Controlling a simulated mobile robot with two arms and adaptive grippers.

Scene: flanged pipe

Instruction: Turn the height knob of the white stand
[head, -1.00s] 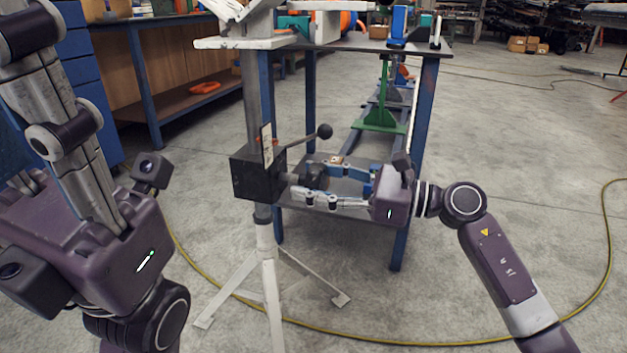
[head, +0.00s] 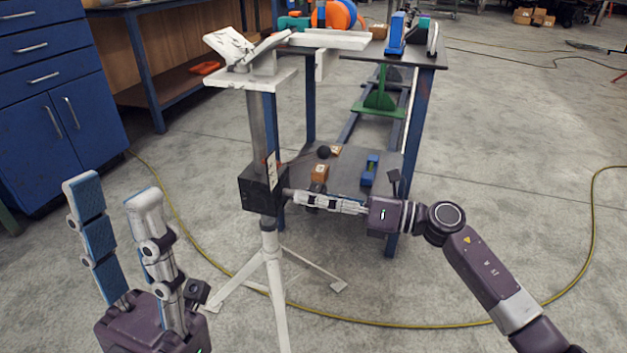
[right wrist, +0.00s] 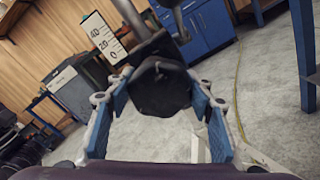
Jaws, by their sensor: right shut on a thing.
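The white stand (head: 273,265) stands upright in the middle of the head view, with a black clamp block (head: 262,190) on its post. The black lobed height knob (right wrist: 160,88) fills the middle of the right wrist view, at the side of the block. My right gripper (head: 297,197) reaches in from the right and is shut on the knob, with a blue-padded finger on either side of it. In the head view the fingers hide most of the knob. My left gripper (head: 113,195) is open and empty at the lower left, fingers pointing up, apart from the stand.
A white angled support (head: 240,48) tops the stand. Behind is a blue-legged table (head: 415,130) with small items on its lower shelf. Blue cabinets (head: 50,90) stand at left. A yellow cable crosses the floor.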

